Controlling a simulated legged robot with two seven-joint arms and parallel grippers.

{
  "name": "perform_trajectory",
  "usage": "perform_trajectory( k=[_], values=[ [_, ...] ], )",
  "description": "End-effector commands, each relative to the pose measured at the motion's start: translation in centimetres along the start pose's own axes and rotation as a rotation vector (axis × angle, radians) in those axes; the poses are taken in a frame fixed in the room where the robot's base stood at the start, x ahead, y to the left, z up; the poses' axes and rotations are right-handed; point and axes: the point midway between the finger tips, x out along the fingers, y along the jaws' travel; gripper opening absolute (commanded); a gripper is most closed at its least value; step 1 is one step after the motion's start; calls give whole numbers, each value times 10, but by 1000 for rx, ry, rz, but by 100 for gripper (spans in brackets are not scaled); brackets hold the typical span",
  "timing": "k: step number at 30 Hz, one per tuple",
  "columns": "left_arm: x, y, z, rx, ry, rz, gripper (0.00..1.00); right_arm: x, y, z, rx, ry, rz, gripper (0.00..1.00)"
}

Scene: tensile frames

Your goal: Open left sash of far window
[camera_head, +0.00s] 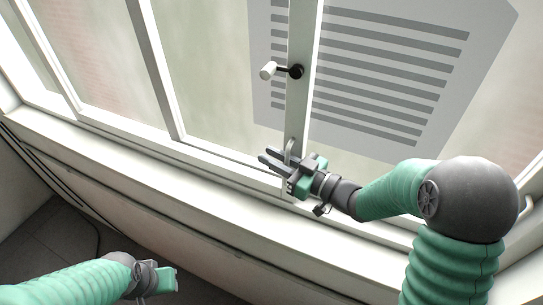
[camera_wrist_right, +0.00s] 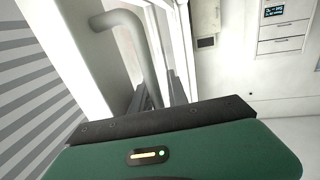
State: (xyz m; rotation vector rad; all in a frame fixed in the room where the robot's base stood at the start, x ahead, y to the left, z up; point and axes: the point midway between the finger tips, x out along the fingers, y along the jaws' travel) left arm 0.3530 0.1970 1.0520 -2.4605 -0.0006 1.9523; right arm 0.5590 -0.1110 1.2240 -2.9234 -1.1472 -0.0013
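The window fills the top of the head view. A pale upright sash member (camera_head: 299,105) carries a latch (camera_head: 285,71) with a black pivot and white knob. Lower on this member is a curved grey pull handle (camera_head: 291,149); it shows large in the right wrist view (camera_wrist_right: 135,38). My right gripper (camera_head: 268,157) is at this handle, its dark fingers pointing left and slightly parted. The handle's lower part runs down to the fingers; whether they clamp it is unclear. My left gripper (camera_head: 168,281) is low at the left, away from the window; its fingers are unclear.
A long white sill (camera_head: 130,158) runs under the window. A grey-striped panel (camera_head: 385,70) shows at the glass on the right. Another upright frame bar (camera_head: 156,70) stands to the left. Dark floor (camera_head: 60,235) and cables lie at the lower left.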

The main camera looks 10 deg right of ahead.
Motion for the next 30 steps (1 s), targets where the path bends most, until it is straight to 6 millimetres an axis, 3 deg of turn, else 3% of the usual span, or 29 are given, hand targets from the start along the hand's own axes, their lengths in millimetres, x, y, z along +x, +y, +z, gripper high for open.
perform_trajectory(
  k=[10, 14, 30],
  values=[
    [0, 0, 0, 0, 0, 0, 31, 1, 2, 2, 1, -2, 1, 20],
    [4, 0, 1, 0, 0, 0, 31, -10, 2, 3, 0, -3, 3, 20],
    [27, 0, 6, 0, 0, 0, 31, -151, 2, 3, 0, 0, 5, 20]
  ],
)
